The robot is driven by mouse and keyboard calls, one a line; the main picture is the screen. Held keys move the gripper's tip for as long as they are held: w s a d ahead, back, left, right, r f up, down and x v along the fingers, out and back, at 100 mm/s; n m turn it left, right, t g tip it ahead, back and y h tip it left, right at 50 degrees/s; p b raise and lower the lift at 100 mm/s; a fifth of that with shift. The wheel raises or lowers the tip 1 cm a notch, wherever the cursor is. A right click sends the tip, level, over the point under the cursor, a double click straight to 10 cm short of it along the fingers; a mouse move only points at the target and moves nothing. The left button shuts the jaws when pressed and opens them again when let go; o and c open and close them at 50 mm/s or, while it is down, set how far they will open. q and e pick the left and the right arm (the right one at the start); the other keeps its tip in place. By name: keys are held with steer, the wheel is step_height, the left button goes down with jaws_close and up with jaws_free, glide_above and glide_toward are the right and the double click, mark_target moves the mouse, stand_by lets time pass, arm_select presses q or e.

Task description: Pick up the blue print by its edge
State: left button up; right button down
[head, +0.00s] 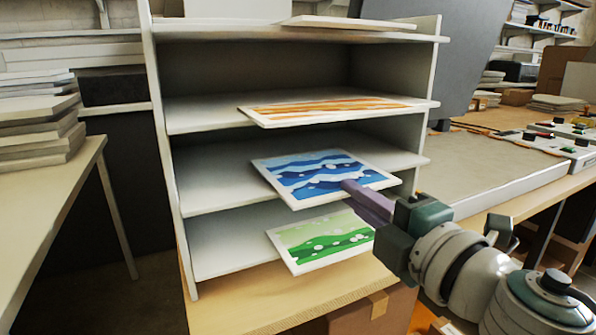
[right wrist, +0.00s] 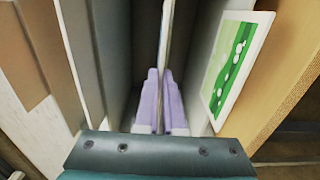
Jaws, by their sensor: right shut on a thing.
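The blue print (head: 318,178) lies on the middle shelf of the rack in the head view, with its front edge sticking out past the shelf. It has blue and white wave bands and a white border. My right gripper (head: 352,190) reaches in from the right, its purple fingers at the print's front right edge. In the right wrist view the fingers (right wrist: 164,100) are shut on the thin edge of the print (right wrist: 166,40), seen edge-on. My left gripper is not in view.
The grey shelf rack (head: 165,140) also holds an orange striped print (head: 335,108) above and a green print (head: 322,240) below, both overhanging. The green print also shows in the right wrist view (right wrist: 235,62). A laminator (head: 500,170) stands at right. Stacked boards (head: 40,120) sit at left.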

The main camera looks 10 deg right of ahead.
steer(key=shift+r, duration=0.1)
steer(key=r+p+v, duration=0.1)
steer(key=p+v, duration=0.1)
steer(key=v, duration=1.4)
stand_by(0.7)
